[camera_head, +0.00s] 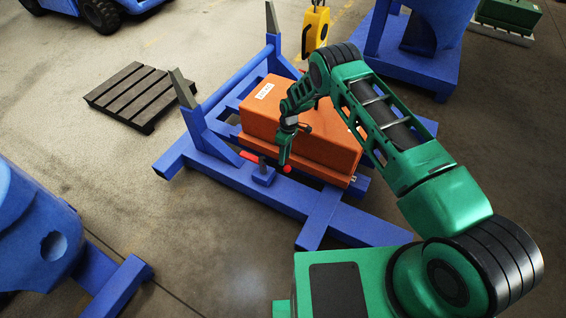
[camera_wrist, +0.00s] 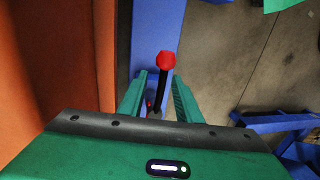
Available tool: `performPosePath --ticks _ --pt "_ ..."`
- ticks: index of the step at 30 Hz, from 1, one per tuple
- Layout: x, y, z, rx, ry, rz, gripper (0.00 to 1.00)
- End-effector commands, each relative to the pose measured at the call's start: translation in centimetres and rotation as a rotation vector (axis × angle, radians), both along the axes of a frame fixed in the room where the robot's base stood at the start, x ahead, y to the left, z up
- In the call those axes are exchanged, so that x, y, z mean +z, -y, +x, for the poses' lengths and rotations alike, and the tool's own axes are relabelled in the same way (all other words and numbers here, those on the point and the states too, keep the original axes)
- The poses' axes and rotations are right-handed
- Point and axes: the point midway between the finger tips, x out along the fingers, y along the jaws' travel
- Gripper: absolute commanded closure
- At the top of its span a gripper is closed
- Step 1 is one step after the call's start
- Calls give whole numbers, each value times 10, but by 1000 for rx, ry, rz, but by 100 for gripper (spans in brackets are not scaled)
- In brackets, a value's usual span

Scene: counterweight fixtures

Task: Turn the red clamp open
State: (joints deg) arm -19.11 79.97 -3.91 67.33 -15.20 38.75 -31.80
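The red clamp (camera_head: 250,156) is mounted on a blue block on the near beam of the blue frame, beside the orange box. Its lever's red ball knob (camera_head: 287,168) shows right by my fingertips. In the wrist view, the red ball (camera_wrist: 166,61) tops a black rod (camera_wrist: 161,90). My gripper (camera_head: 284,158) points down at the lever. In the wrist view, my gripper's two green fingers (camera_wrist: 159,78) stand apart on either side of the rod, with gaps visible, so it looks open around the lever. The lever's lower end is partly hidden.
The orange box (camera_head: 315,150) sits on the blue frame (camera_head: 205,175) close behind my gripper, and fills the left of the wrist view. Grey-tipped posts (camera_head: 183,88) rise from the frame. A yellow hook block (camera_head: 315,30) hangs behind. A dark pallet (camera_head: 135,95) lies left.

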Motion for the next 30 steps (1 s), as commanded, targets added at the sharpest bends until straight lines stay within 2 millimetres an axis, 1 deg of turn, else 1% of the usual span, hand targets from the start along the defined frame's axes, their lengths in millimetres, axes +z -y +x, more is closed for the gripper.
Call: performPosePath --ticks 1,6,9,12,17,30 --pt "11 1 3 0 1 0 69" --pt "41 4 8 0 -1 1 69" --pt "54 6 10 0 -2 0 69" --pt "63 6 12 2 -4 -1 69" --pt "69 7 12 2 -5 -1 69" --pt "69 7 13 2 -5 -1 69"
